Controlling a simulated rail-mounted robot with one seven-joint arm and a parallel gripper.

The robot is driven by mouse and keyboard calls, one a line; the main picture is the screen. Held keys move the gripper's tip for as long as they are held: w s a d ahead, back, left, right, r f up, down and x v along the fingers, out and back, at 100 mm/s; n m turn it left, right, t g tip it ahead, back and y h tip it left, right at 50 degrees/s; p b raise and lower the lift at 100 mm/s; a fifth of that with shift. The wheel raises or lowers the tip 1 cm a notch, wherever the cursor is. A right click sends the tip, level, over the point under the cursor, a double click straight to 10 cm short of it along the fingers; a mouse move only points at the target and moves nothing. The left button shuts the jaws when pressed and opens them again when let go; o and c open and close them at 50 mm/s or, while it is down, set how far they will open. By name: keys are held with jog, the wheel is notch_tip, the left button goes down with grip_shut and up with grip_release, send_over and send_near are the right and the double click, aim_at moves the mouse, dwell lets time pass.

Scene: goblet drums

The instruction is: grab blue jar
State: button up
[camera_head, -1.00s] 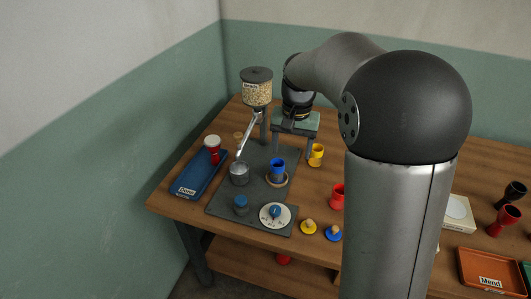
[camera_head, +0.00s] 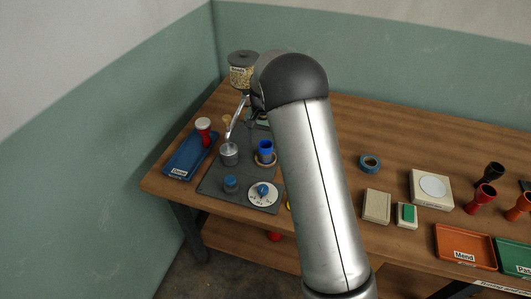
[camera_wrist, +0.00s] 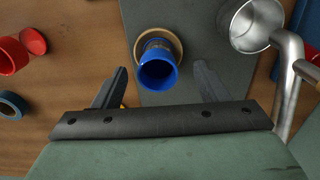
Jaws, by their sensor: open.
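The blue jar (camera_head: 265,147) stands upright on a tan ring (camera_head: 265,160) on the dark grey mat (camera_head: 212,187). In the wrist view, the blue jar (camera_wrist: 157,72) shows its open mouth, with the tan ring (camera_wrist: 171,37) partly visible around its foot. My gripper (camera_wrist: 160,68) is open and empty. Its fingers lie left and right of the jar in that picture, with gaps on both sides.
A red cup (camera_wrist: 12,54) and a teal ring (camera_wrist: 10,105) lie to the left.

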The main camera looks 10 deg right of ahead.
aim_at(266, 149)
jog(key=shift+w+d+f+p, duration=0.15)
jog(key=shift+f+p, duration=0.15)
jog(key=shift+f, duration=0.7)
jog(key=shift+w+d+f+p, duration=0.15)
jog(key=shift+f+p, duration=0.2)
jog(key=shift+f, duration=0.7)
jog(key=shift+w+d+f+p, duration=0.15)
jog(key=shift+f+p, duration=0.15)
jog(key=shift+f, duration=0.7)
jog(key=shift+c, duration=0.4)
jog(key=c, duration=1.1)
